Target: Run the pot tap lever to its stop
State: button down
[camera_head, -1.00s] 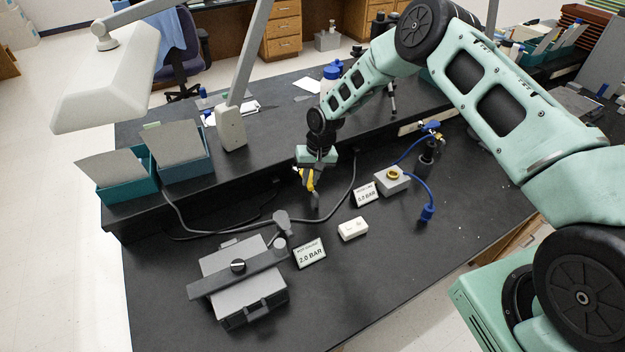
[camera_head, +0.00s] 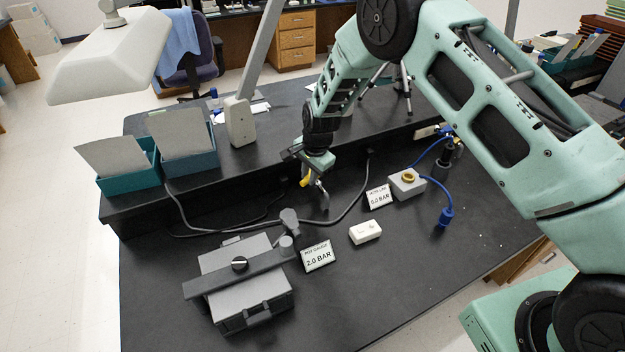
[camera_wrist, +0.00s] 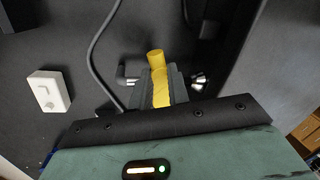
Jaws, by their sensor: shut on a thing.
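The yellow tap lever (camera_head: 306,181) shows at the back middle of the black bench, on a grey metal tap (camera_head: 322,198). My gripper (camera_wrist: 160,88) is shut on the lever; in the wrist view the yellow lever's end (camera_wrist: 155,57) sticks out past the dark fingers. Silver tap parts (camera_wrist: 198,79) show on either side of the fingers. In the head view my gripper (camera_head: 308,175) is tilted over the tap and hides part of it. A grey pot-like box with a clamp bar (camera_head: 240,263) stands front left, beside a sign reading "POT GAUGE 2.0 BAR" (camera_head: 318,257).
A white switch box (camera_head: 365,232) lies right of the sign. A second sign reads 0.0 BAR (camera_head: 379,197), near a grey block with a brass ring (camera_head: 408,184) and a blue hose (camera_head: 441,195). A grey cable (camera_head: 350,213) runs past the tap. The front right bench is clear.

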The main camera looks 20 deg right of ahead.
jog(key=shift+w+a+m+h+b, duration=0.2)
jog(key=shift+w+m+b, duration=0.1)
jog(key=shift+m, duration=0.6)
jog(key=shift+w+a+m+h+b, duration=0.15)
jog(key=shift+w+m, duration=0.1)
jog(key=shift+m, duration=0.65)
jog(key=c, duration=1.3)
grip_release()
jog(key=shift+c, duration=0.2)
jog(key=shift+r, duration=0.1)
jog(key=s+r+b, duration=0.3)
jog(key=r, duration=1.4)
jog(key=shift+s+d, duration=0.15)
jog(key=shift+d, duration=0.25)
